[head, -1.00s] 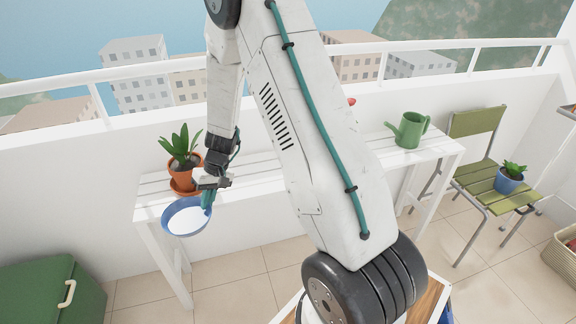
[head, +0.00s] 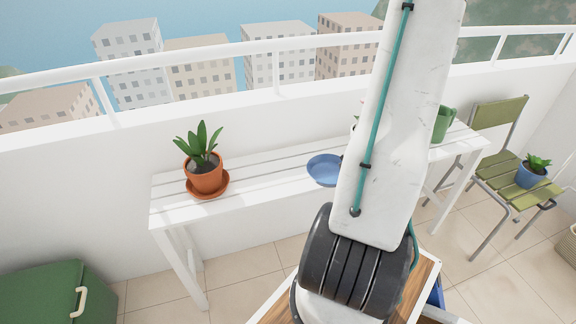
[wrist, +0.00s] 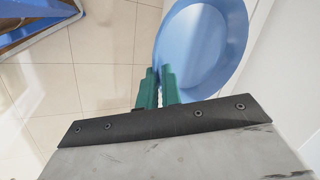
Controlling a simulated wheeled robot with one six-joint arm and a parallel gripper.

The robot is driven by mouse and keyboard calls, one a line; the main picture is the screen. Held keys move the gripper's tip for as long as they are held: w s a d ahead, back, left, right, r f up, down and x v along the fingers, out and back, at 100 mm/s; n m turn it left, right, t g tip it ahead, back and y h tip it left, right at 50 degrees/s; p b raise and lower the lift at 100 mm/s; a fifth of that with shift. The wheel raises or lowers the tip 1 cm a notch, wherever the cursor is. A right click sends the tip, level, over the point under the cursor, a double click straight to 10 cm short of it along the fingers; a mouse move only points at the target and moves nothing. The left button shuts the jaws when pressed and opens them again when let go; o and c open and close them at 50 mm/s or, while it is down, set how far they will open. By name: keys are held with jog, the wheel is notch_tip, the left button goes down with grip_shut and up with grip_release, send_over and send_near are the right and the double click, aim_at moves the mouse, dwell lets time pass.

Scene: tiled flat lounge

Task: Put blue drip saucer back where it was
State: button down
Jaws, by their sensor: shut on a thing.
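The blue drip saucer (head: 323,170) shows in the head view in front of the middle of the white bench, its right part hidden by my arm. In the wrist view the saucer (wrist: 203,50) is at the top centre-right, its rim between the green fingertips of my gripper (wrist: 158,88). My gripper is shut on the rim; the head view hides it behind my arm. The saucer looks empty, and floor tiles show beside it. Its height over the bench is hard to tell.
The white slatted bench (head: 262,190) runs along the parapet. A potted plant (head: 204,172) stands in a terracotta saucer at its left. A green watering can (head: 442,124), partly hidden, is at its right. A green chair (head: 497,150) holds a blue pot (head: 532,175). A green box (head: 45,292) is front left.

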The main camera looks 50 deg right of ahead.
send_over(306, 178)
jog(key=shift+f, duration=2.5)
jog(key=c, duration=1.6)
grip_release()
jog(key=shift+f, duration=0.15)
